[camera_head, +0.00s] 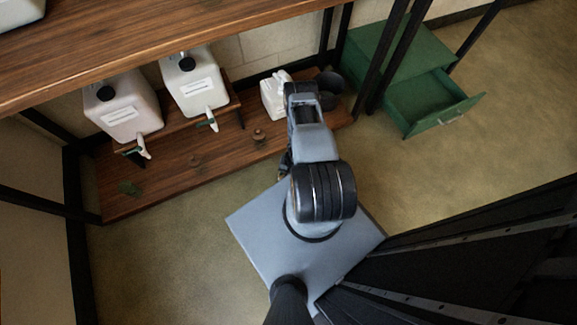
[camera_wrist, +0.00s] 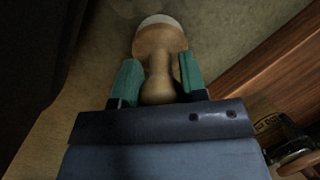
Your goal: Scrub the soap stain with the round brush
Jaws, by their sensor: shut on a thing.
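The round brush (camera_wrist: 160,60) has a wooden handle and head with a pale bristle edge. My gripper (camera_wrist: 160,82) is shut on its handle between two green fingertips, with the head pointing to the top of the wrist view, over the floor. In the head view my gripper is mostly hidden behind my arm. A faint pale patch shows on the floor (camera_wrist: 155,6) beyond the brush; I cannot tell whether it is the soap stain. On the lower wooden shelf, a green mark (camera_head: 128,187) and a small brownish mark (camera_head: 194,160) show.
Two white canisters with taps (camera_head: 123,108) (camera_head: 194,82) stand on a riser. A small knobbed object (camera_head: 259,137), a white jug (camera_head: 273,96) and a dark pot (camera_head: 329,82) are on the lower shelf (camera_head: 165,190). A green cabinet (camera_head: 405,52) has its drawer open. Floor in front is clear.

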